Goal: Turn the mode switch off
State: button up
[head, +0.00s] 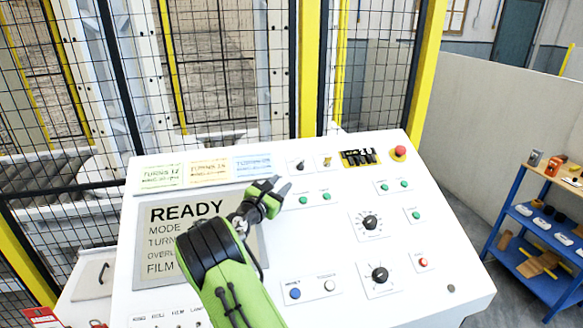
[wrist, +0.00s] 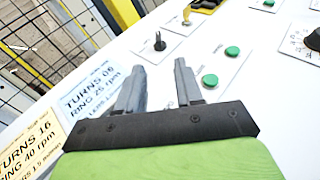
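A white sloped control panel (head: 330,235) carries several switches and buttons. The label naming the mode switch is not readable. A small black selector (head: 300,165) stands on a plate near the panel's top edge; it also shows upright in the wrist view (wrist: 159,42). Two larger black knobs, an upper one (head: 370,222) and a lower one (head: 380,274), sit on white dial plates at the right. My gripper (head: 280,187) is over the panel, below and left of the small selector. In the wrist view my gripper (wrist: 159,64) has its fingers apart with nothing between them, short of the selector.
A grey display (head: 190,212) reads READY, partly hidden by my arm. Beside the selector is a yellow key-like switch (head: 326,161). Green buttons (head: 304,199) lie close right of my gripper. A red button (head: 399,151) stands at top right. A mesh fence (head: 220,90) rises behind.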

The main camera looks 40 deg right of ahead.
aim_at(300, 166)
jog(key=p+x, duration=0.2)
jog(key=x, duration=1)
jog(key=shift+w, duration=0.2)
jog(key=shift+c, duration=0.5)
grip_shut()
jog(key=shift+s+f+n+t+y, duration=0.1)
jog(key=shift+n+t+y, duration=0.05)
jog(key=shift+n+t, duration=0.55)
jog(key=shift+s+n+t+y, duration=0.15)
jog(key=shift+n+t, duration=0.35)
jog(key=shift+t, duration=0.3)
jog(key=shift+s+d+n+t+y+p, duration=0.15)
jog(key=shift+n+t+y+p, duration=0.3)
jog(key=shift+n+t+y, duration=0.85)
jog(key=shift+n+t+h, duration=0.4)
jog(key=shift+o, duration=0.5)
grip_release()
jog(key=shift+f, duration=0.1)
